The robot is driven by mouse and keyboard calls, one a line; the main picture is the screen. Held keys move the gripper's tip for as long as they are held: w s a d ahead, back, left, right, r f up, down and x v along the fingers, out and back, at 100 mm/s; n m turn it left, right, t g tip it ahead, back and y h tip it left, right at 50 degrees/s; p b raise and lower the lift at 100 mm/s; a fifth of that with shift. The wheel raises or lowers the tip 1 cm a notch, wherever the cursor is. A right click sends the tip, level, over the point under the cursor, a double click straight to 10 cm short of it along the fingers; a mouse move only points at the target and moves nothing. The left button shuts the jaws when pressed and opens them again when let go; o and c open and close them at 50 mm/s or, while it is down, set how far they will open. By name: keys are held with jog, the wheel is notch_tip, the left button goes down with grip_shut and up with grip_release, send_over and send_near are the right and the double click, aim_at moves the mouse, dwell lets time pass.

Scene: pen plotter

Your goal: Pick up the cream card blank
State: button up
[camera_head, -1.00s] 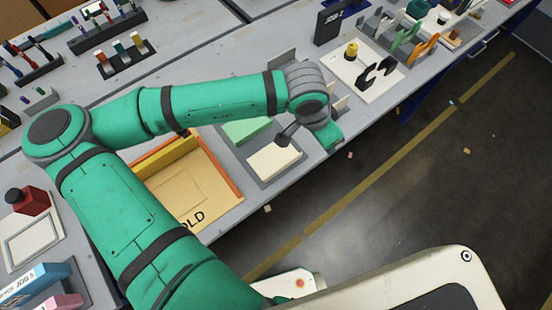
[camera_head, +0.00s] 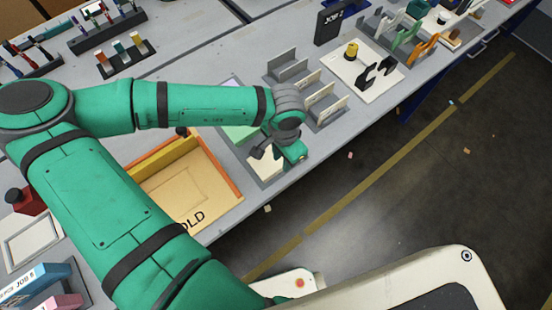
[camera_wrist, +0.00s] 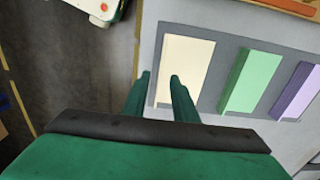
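The cream card blank (camera_head: 265,167) lies in a grey tray near the table's front edge, partly hidden by my gripper (camera_head: 292,156) in the head view. In the wrist view the cream card blank (camera_wrist: 190,62) is fully flat in the left part of the grey tray (camera_wrist: 213,84). My gripper (camera_wrist: 160,76) shows two green fingers apart with nothing held between them. Its fingertips overlap the near end of the card in the picture; I cannot tell the height above it.
A green block of cards (camera_wrist: 252,80) and a lavender one (camera_wrist: 298,92) sit right of the cream one in the wrist view. An orange-edged fold tray (camera_head: 190,190) is to the left in the head view. Upright card holders (camera_head: 322,103) stand behind right.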

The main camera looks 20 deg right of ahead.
jog(key=f, duration=0.4)
jog(key=shift+w+d+f, duration=0.25)
jog(key=shift+w+d, duration=0.05)
jog(key=shift+s, duration=0.15)
grip_shut()
